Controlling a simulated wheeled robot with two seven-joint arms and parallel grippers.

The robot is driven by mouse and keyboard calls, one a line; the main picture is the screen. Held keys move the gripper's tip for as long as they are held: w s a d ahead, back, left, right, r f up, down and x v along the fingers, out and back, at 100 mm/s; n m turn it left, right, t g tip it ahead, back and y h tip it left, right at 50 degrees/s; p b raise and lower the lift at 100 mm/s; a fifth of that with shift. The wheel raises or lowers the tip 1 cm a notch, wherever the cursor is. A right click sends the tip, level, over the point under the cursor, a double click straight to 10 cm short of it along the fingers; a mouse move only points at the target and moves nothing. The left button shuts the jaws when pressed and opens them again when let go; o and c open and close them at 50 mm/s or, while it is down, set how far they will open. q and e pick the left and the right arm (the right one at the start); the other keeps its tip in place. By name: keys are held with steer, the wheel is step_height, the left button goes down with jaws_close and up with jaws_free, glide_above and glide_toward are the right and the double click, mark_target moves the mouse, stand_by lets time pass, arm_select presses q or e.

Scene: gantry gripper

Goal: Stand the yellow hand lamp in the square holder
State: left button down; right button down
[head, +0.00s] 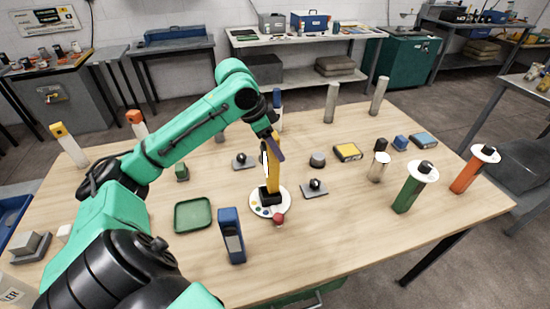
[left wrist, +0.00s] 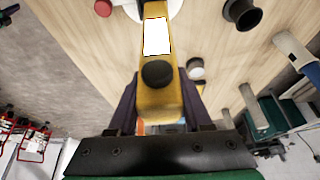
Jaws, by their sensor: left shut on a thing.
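The yellow hand lamp (head: 273,177) is upright, or nearly so, near the middle of the table. My left gripper (head: 274,148) is shut on its upper part. The lamp's lower end meets a black square block (head: 267,196) on a round white plate with coloured dots (head: 283,205). I cannot tell whether the lamp is seated in this square holder or just above it. In the left wrist view the yellow lamp (left wrist: 160,75) lies between my fingers (left wrist: 160,105), with a white panel and a black knob showing. My right gripper is not in view.
A green tray (head: 193,214) is at left. Small black-topped fixtures (head: 314,189) lie at right. Green (head: 408,193) and orange (head: 467,175) posts with white discs stand further right.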

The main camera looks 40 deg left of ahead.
arm_select(q)
steer(key=shift+s+d+f, duration=0.25)
steer(key=shift+s+f, duration=0.2)
steer(key=shift+f, duration=0.15)
steer(key=shift+s+d+f, duration=0.2)
steer(key=shift+s+f, duration=0.2)
steer(key=shift+f, duration=0.3)
steer(key=c, duration=0.6)
jaws_free()
steer(key=shift+w+a+f, duration=0.2)
steer(key=shift+o, duration=1.4)
steer(key=shift+w+a+f, duration=0.2)
steer(key=shift+w, duration=0.3)
steer(key=shift+s+d+r, duration=0.15)
steer(key=shift+r, duration=0.1)
steer(key=shift+s+r, duration=0.1)
steer(key=shift+r, duration=0.2)
glide_toward(274, 159)
steer(key=shift+w+a+r+b, duration=0.3)
steer(key=shift+w+a+r, duration=0.25)
steer(key=shift+a+r, duration=0.15)
steer(key=shift+r, duration=0.1)
